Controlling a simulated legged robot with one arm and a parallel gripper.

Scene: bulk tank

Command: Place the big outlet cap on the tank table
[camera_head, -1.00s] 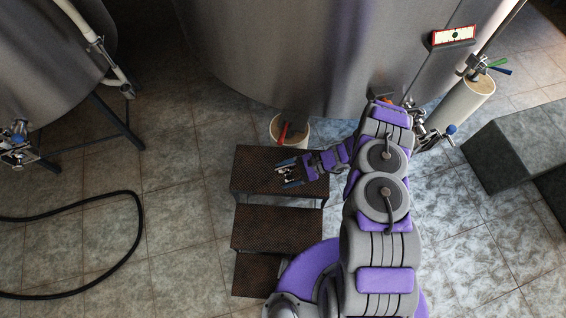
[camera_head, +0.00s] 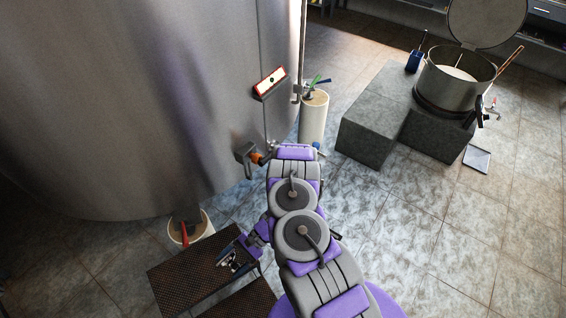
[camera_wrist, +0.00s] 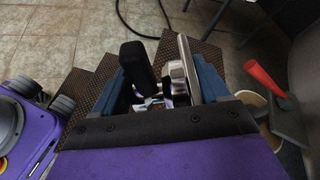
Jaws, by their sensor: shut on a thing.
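My gripper (camera_head: 230,262) hangs over the dark stepped platform beside my arm in the head view. In the wrist view its blue fingers (camera_wrist: 163,84) are closed around a shiny metal part with a round rim seen edge-on, which looks like the big outlet cap (camera_wrist: 188,68). A black handle-like piece (camera_wrist: 135,65) stands beside the rim between the fingers. The held part is small and partly hidden in the head view. I cannot tell for sure which surface is the tank table.
The large steel tank (camera_head: 130,100) fills the left. A brown textured step (camera_head: 190,272) lies below my gripper. A white bucket (camera_head: 205,228) stands under the tank. Grey blocks (camera_head: 372,135) carry a steel pot (camera_head: 450,85) at right. Tiled floor (camera_head: 400,225) is open in front of them.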

